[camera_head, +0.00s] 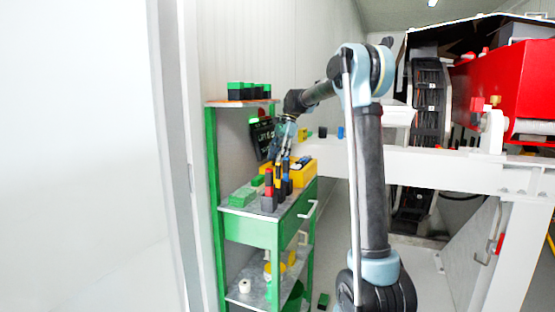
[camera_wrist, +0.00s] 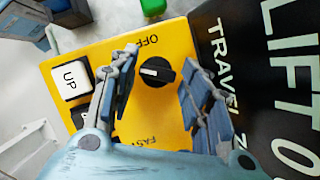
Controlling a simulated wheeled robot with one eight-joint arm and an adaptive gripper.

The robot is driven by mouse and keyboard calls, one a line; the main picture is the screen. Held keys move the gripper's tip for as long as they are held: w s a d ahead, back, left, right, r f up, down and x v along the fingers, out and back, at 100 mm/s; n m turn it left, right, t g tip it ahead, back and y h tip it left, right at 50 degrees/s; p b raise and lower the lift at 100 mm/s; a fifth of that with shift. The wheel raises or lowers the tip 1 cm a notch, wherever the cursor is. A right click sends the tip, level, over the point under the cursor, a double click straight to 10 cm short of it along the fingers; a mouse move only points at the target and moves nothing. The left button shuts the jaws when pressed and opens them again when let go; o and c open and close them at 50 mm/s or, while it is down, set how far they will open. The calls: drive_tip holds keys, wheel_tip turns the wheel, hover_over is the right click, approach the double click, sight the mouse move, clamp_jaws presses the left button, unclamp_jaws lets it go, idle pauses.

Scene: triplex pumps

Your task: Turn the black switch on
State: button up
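The black switch (camera_wrist: 157,72) is a round knob on a yellow control box (camera_wrist: 205,42), which also shows in the head view (camera_head: 306,173). Its white mark points left in the wrist view, between the OFF lettering above and the FAST lettering below. My gripper (camera_wrist: 158,66) is open, with one finger on each side of the knob and a visible gap to each. In the head view my gripper (camera_head: 281,168) reaches down at the box on the green shelf unit. The knob is hidden there. I cannot tell the fingertips' height above the box.
A white UP button (camera_wrist: 70,80) and a partly hidden dark button sit left of the knob. A black LIFT sign (camera_wrist: 260,70) adjoins the box.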

drive_tip(key=shift+r, duration=0.1)
idle(0.3)
drive_tip(key=v, duration=0.7)
drive_tip(key=shift+w+r, duration=0.15)
drive_tip(key=shift+r, duration=0.15)
drive_tip(key=shift+d, duration=0.15)
